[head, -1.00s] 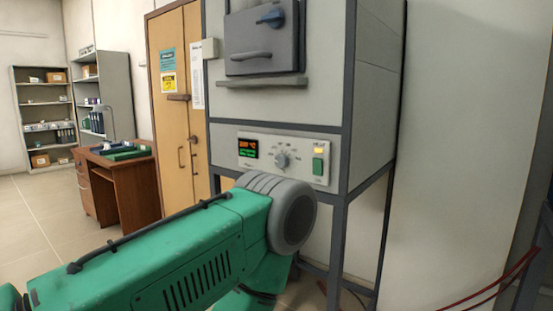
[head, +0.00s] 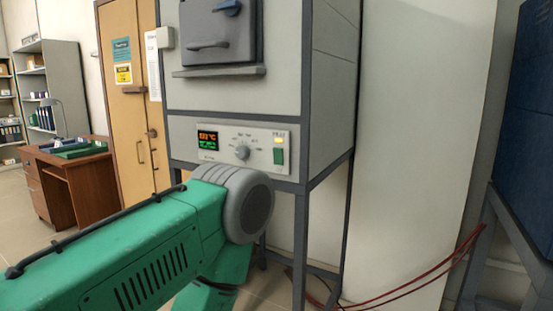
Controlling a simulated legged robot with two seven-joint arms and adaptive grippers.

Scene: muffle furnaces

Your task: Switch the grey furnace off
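The grey furnace (head: 340,85) stands on a dark frame in the middle of the head view. Its door (head: 218,35) is shut, with a blue latch and a handle. The control panel (head: 225,147) below has a lit red and green display (head: 208,140), a grey round knob (head: 242,152), a lit yellow lamp (head: 278,140) and a green switch (head: 279,157). My green left arm comes in from the left, its grey joint just below and in front of the panel. No gripper shows; the left arm's far end is hidden or out of frame.
A blue furnace (head: 530,100) on a grey stand is at the right edge. Red cables (head: 430,270) run low between the stands. A wooden desk (head: 75,180) and a tan cupboard (head: 130,90) are at the left. Bare wall (head: 420,130) lies between the furnaces.

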